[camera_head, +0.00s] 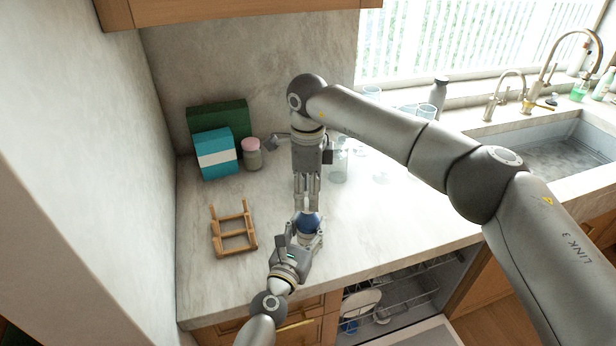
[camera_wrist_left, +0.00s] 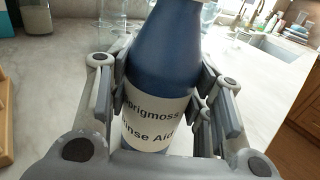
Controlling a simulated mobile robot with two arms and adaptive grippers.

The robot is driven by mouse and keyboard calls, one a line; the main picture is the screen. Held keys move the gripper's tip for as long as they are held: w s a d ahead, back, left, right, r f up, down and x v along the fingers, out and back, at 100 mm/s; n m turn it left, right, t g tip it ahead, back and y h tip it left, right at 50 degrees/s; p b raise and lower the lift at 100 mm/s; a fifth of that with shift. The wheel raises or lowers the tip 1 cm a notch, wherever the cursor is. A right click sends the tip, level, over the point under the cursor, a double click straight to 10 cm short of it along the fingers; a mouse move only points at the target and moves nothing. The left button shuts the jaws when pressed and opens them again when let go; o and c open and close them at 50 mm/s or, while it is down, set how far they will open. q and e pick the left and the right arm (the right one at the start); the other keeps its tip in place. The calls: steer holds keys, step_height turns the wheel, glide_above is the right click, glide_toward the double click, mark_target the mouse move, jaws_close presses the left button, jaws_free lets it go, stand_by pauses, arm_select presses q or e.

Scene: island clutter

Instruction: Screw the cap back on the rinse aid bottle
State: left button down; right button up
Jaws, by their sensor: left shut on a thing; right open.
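The rinse aid bottle (camera_head: 308,223) is dark blue with a pale label reading "Rinse Aid" and stands upright near the counter's front. It fills the middle of the left wrist view (camera_wrist_left: 168,60), its top cut off by the frame edge. My left gripper (camera_head: 305,236) is shut around the bottle, a finger on each side at the label (camera_wrist_left: 162,98). My right gripper (camera_head: 307,203) points down right above the bottle's top, its fingers open around the neck area. The fingers hide the bottle's mouth, and I cannot make out the cap.
A wooden rack (camera_head: 234,237) lies to the left. A teal and white box (camera_head: 215,154), a green box (camera_head: 232,118) and a pink-lidded jar (camera_head: 252,155) stand at the back left. Clear glasses (camera_head: 338,165) are behind my right arm. The open dishwasher (camera_head: 395,300) is below the front edge.

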steer(key=shift+f, duration=1.35)
jaws_close()
steer(key=m, duration=0.5)
steer(key=shift+o, duration=0.6)
jaws_free()
step_height(320, 180, up, 12)
